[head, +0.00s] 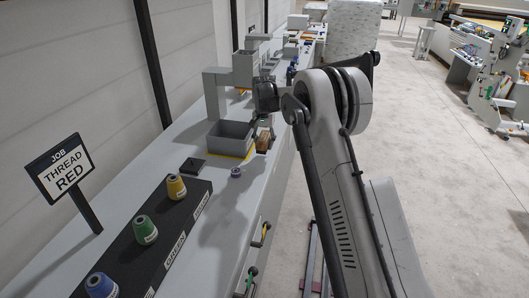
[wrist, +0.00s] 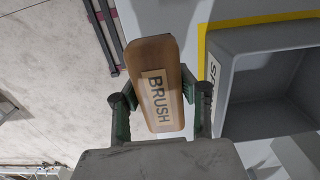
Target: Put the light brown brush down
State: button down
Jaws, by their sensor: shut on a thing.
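The light brown brush (wrist: 152,62) is a wooden block with a BRUSH label, seen in the wrist view between the two fingers of my gripper (wrist: 160,112). My gripper is shut on it. In the head view the brush (head: 264,141) hangs below my gripper (head: 265,124), near the front edge of the long grey table (head: 205,248), just right of a grey bin. The bin (wrist: 270,90) is at the right in the wrist view and stands inside a yellow outline. The brush is beside the bin, not in it. I cannot tell its exact height.
A yellow spool (head: 176,187), a green spool (head: 146,230) and a blue spool (head: 101,286) stand on a dark labelled rack. A small purple spool (head: 236,172) is on the table near the bin. A sign (head: 60,168) reads JOB THREAD RED.

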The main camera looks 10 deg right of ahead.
aim_at(264, 157)
jog(key=shift+f, duration=2.35)
jog(key=shift+f, duration=0.4)
jog(key=c, duration=1.2)
grip_release()
jog(key=shift+f, duration=0.1)
jog(key=shift+c, duration=0.2)
